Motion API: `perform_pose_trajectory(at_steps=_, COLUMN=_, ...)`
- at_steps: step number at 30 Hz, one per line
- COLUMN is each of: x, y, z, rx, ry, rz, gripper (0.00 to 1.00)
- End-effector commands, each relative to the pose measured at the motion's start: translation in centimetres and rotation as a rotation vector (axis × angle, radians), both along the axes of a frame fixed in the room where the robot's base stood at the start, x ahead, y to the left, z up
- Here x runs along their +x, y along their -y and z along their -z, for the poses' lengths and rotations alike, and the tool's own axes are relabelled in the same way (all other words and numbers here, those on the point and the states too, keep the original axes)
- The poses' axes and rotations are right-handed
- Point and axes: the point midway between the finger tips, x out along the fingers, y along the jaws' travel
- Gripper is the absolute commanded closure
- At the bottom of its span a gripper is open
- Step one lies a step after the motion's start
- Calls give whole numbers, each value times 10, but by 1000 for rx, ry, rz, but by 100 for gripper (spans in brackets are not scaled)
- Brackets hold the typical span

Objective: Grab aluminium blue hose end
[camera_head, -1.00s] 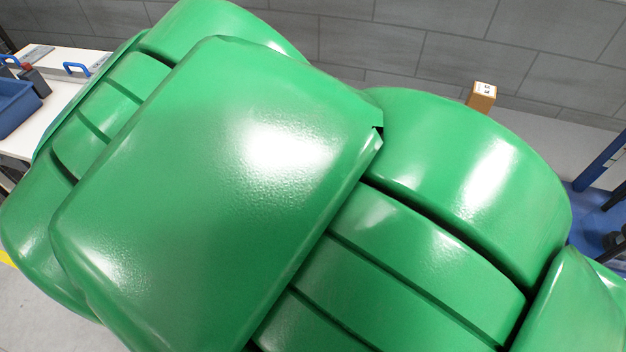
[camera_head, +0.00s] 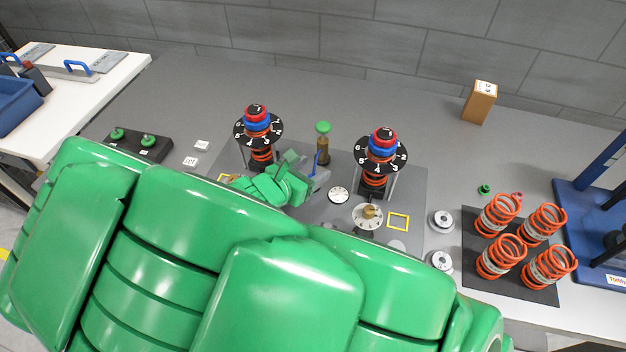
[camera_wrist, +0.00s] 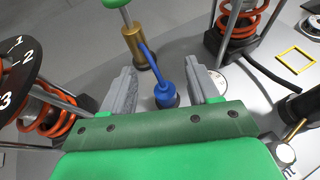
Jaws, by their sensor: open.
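The blue hose end (camera_wrist: 165,95) shows in the wrist view as a blue fitting with a thin blue stem leaning up-left toward a brass cylinder (camera_wrist: 133,42) with a green handle. A thin blue part (camera_head: 317,160) also shows in the head view, just right of my gripper. My gripper (camera_wrist: 163,74) is open. Its two grey fingers stand left and right of the blue fitting in the wrist view, apart from it. The green body of my gripper hides the area below. I cannot tell how far the fingertips are above the fitting.
Spring units with numbered black discs flank my gripper: one on the left (camera_head: 258,128), one on the right (camera_head: 381,153). Several orange springs stand on a dark mat (camera_head: 484,267) at right. A cardboard box (camera_head: 480,103) stands near the wall.

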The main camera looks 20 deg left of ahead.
Motion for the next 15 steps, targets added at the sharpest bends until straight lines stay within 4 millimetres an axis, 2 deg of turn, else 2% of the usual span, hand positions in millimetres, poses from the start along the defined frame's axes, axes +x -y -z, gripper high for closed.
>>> perform_pose_trajectory(at_steps=5, x=0, y=0, z=6, rx=0, ry=0, rz=1, gripper=40)
perform_pose_trajectory(at_steps=15, x=3, y=2, z=34, rx=-4, ry=2, rz=1, gripper=40)
